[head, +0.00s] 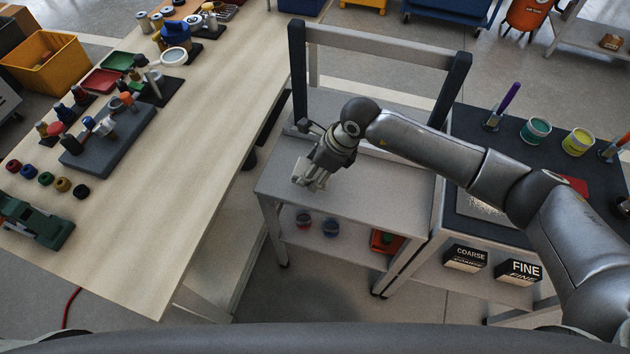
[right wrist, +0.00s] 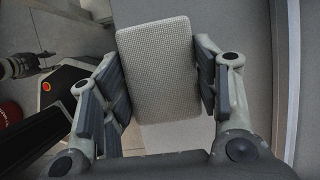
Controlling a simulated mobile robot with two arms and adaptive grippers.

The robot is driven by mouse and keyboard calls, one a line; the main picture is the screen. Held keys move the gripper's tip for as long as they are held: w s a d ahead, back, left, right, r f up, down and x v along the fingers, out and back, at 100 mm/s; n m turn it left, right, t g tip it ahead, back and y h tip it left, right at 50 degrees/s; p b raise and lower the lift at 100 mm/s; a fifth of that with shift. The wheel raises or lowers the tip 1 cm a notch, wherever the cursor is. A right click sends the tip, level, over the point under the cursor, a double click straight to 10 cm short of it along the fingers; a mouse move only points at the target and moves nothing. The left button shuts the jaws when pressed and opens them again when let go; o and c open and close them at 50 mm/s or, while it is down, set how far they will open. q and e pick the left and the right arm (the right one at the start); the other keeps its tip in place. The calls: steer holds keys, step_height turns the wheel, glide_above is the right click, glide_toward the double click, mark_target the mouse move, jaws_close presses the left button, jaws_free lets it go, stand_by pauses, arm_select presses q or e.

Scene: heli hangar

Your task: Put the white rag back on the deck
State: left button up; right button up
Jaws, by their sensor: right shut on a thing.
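My right gripper (head: 312,183) is over the top deck (head: 388,190) of the grey cart in the head view. In the right wrist view its two fingers (right wrist: 160,85) are shut on the white rag (right wrist: 155,65), a pale, woven, rounded rectangular pad. The fingers grip it by its left and right sides. In the head view the rag is too small and too covered by the fingers to make out clearly. I cannot tell whether it touches the deck. A grey part at the left edge of the right wrist view looks like my left gripper (right wrist: 22,66); its fingers are unclear.
The cart's tall handle frame (head: 380,38) rises behind the deck. Its lower shelf holds cups and a red bin (head: 385,241). A long wooden bench (head: 150,215) with tools stands left. A dark-topped bench with cups (head: 536,130) stands right. The deck around my gripper looks clear.

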mark_target(315, 176)
steer(key=shift+w+d+f+b, duration=0.1)
steer(key=shift+w+f+b, duration=0.45)
steer(key=shift+f+b, duration=0.25)
steer(key=shift+o, duration=0.2)
step_height(315, 176, down, 3)
steer(key=shift+w+b, duration=0.1)
steer(key=shift+b, duration=0.6)
steer(key=shift+r, duration=0.1)
steer(key=shift+c, duration=0.2)
steer(key=o, duration=0.9)
steer(key=v, duration=1.2)
